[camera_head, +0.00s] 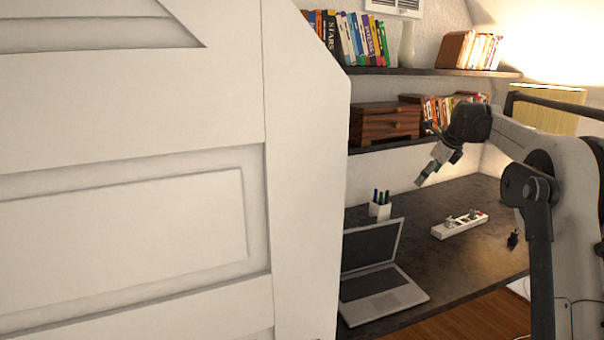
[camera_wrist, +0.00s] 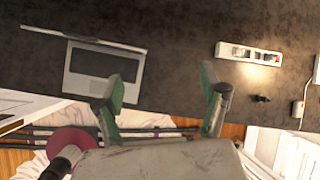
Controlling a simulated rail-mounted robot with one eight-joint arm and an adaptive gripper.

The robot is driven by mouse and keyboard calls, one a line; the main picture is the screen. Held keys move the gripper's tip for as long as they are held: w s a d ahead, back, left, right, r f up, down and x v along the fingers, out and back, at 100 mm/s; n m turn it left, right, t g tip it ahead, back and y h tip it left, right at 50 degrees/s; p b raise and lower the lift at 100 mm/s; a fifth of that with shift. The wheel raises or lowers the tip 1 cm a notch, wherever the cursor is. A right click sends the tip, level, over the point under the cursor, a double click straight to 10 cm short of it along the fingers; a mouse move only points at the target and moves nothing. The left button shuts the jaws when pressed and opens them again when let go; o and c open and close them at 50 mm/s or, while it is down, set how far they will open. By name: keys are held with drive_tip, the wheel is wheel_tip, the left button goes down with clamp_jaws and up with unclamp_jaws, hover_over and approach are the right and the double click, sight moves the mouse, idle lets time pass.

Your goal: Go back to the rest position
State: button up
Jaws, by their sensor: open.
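My gripper (camera_head: 437,165) is in the air above the dark desk (camera_head: 420,220) in the head view, near the lower shelf. In the wrist view my gripper (camera_wrist: 160,95) shows two green-padded fingers spread apart with nothing between them. The gripper is open and touches nothing that I can see. My arm reaches in from the right side of the head view.
An open laptop (camera_head: 382,295) stands at the desk's front left. A pen holder (camera_head: 380,208) and a white power strip (camera_head: 459,224) are behind it. A wooden drawer box (camera_head: 384,124) and books fill the shelves. A large white panel (camera_head: 150,180) blocks the left.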

drive_tip(key=s+a+r+n, duration=0.2)
drive_tip(key=s+a+n, duration=0.25)
drive_tip(key=s, duration=0.45)
drive_tip(key=s+a+r+n+h, duration=0.15)
drive_tip(key=s+a+n, duration=0.3)
drive_tip(key=s, duration=0.45)
drive_tip(key=s+a+r+n, duration=0.2)
drive_tip(key=s+a+n, duration=0.2)
drive_tip(key=s+a, duration=0.3)
drive_tip(key=s+a+f+n, duration=0.1)
drive_tip(key=s+f+n, duration=0.3)
drive_tip(key=s, duration=0.6)
drive_tip(key=s+a+f+n+t+b, duration=0.1)
drive_tip(key=s+f+n, duration=0.4)
drive_tip(key=s, duration=0.5)
drive_tip(key=s+a+f+n, duration=0.2)
drive_tip(key=s+f+n, duration=0.3)
drive_tip(key=s, duration=0.5)
wheel_tip(320, 180, down, 2)
drive_tip(key=shift+a+f, duration=0.1)
drive_tip(key=shift+a, duration=0.3)
